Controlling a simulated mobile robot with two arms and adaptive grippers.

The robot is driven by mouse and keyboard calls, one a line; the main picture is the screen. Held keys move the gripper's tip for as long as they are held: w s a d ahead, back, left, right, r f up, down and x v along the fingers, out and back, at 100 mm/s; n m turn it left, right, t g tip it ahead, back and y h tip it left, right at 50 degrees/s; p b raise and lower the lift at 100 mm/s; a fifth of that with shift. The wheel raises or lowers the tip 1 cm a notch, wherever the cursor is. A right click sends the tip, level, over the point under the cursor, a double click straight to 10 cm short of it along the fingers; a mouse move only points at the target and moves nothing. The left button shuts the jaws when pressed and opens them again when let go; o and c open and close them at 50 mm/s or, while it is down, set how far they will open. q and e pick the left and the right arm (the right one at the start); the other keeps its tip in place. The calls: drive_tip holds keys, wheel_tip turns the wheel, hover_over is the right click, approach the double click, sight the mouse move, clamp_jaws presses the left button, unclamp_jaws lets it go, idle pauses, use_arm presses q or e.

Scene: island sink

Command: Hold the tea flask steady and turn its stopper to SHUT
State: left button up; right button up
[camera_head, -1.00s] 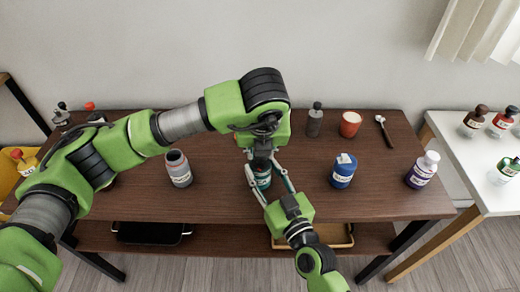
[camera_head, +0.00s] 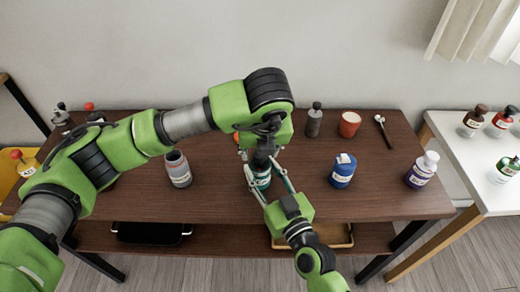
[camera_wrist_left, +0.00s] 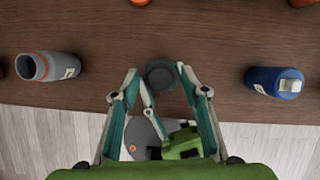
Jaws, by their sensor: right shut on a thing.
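The tea flask (camera_head: 263,182) stands upright on the brown table, a teal body with a pale label, partly hidden by my grippers. My right gripper (camera_head: 261,172) is shut on its body from the front. My left gripper (camera_wrist_left: 157,73) is above the flask, pointing down. In the left wrist view its fingers are apart, one on each side of the round dark grey stopper (camera_wrist_left: 160,76), with a visible gap at least on the left. Any mark on the stopper is too small to read. In the head view my left arm covers most of the stopper.
A grey bottle (camera_head: 178,168) stands left of the flask and a blue bottle (camera_head: 343,170) right of it. A purple bottle (camera_head: 421,170) is near the right edge. Behind are a dark grey bottle (camera_head: 314,120), a red cup (camera_head: 349,124) and a spoon (camera_head: 383,131).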

use_arm(q)
drive_tip(key=shift+r, duration=0.1)
drive_tip(key=v, duration=1.1)
drive_tip(key=shift+s+r, duration=0.15)
drive_tip(key=shift+r, duration=0.25)
use_arm(e)
drive_tip(key=o, duration=1.2)
drive_tip(key=shift+o, duration=0.2)
